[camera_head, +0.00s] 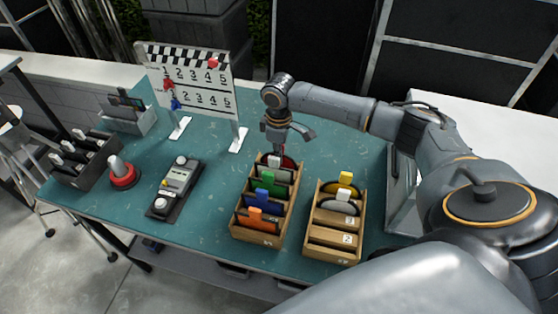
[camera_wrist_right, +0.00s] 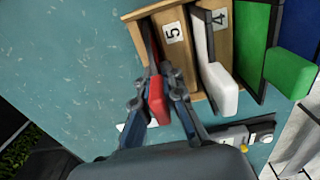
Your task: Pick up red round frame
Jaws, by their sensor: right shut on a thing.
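The red round frame (camera_head: 289,162) stands at the far end of the left wooden rack (camera_head: 258,242), partly hidden by my right gripper and the white-tabbed frame in front of it. Its red handle (camera_wrist_right: 156,104) shows in the right wrist view, between the fingers of my right gripper (camera_wrist_right: 158,90). The right gripper is shut on that handle, and it also shows from above in the head view (camera_head: 277,146). The frame's lower part is still at the rack slot beside label 5. My left gripper is out of view.
White (camera_wrist_right: 222,92) and green (camera_wrist_right: 290,72) tabbed frames stand close beside the red handle. A second wooden rack (camera_head: 331,254) is to the right. A number board (camera_head: 190,82) stands behind. A grey device (camera_head: 178,182) and a red-based cone (camera_head: 122,174) are left.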

